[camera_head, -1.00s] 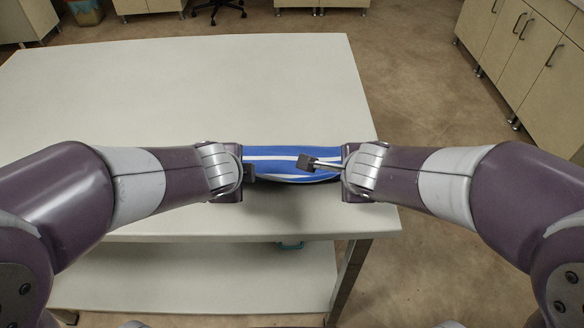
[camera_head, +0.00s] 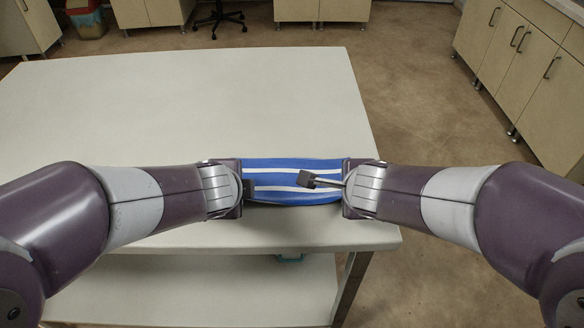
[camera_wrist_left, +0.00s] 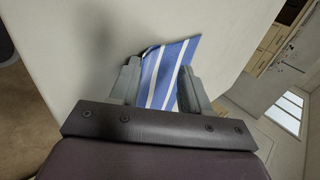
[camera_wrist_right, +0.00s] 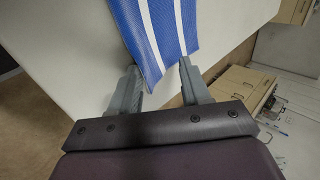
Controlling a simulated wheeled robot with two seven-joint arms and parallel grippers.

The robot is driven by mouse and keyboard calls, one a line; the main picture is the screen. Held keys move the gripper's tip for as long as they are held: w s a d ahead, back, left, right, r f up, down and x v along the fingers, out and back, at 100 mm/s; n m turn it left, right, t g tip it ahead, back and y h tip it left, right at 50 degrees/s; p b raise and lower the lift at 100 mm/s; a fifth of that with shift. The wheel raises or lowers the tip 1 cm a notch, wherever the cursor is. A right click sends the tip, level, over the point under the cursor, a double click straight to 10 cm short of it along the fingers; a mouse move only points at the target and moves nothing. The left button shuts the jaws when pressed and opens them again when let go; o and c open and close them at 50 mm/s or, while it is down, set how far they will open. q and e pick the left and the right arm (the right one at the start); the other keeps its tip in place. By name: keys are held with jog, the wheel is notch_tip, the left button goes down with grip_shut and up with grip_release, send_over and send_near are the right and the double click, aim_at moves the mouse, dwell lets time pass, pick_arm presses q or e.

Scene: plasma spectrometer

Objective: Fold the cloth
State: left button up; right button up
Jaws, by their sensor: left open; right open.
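The cloth (camera_head: 290,168), blue with white stripes, lies near the front edge of the white table, between my two grippers. My left gripper (camera_head: 250,189) is at the cloth's left end, with its fingers apart. In the left wrist view the cloth (camera_wrist_left: 166,75) lies between the spread fingers (camera_wrist_left: 155,85). My right gripper (camera_head: 318,182) is at the right end, also open. In the right wrist view the cloth's end (camera_wrist_right: 155,55) reaches between the open fingers (camera_wrist_right: 160,88). Both arms hide the cloth's ends in the head view.
The white table (camera_head: 190,100) is bare behind the cloth. A lower shelf (camera_head: 200,290) shows under its front edge. Cabinets (camera_head: 520,60) stand at the right, with an office chair (camera_head: 220,17) and a bin (camera_head: 86,18) at the back.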

pick_arm(q)
jog(key=r, duration=0.1)
jog(key=s+r, duration=0.1)
jog(key=r, duration=0.1)
jog(key=shift+s+r, duration=0.15)
pick_arm(e)
jog(key=r, duration=0.1)
jog(key=s+r, duration=0.1)
jog(key=r, duration=0.1)
jog(key=shift+s+r, duration=0.15)
pick_arm(q)
jog(key=v, duration=0.7)
pick_arm(e)
jog(key=v, duration=0.7)
pick_arm(q)
jog(key=shift+s, duration=0.1)
pick_arm(e)
jog(key=shift+s, duration=0.1)
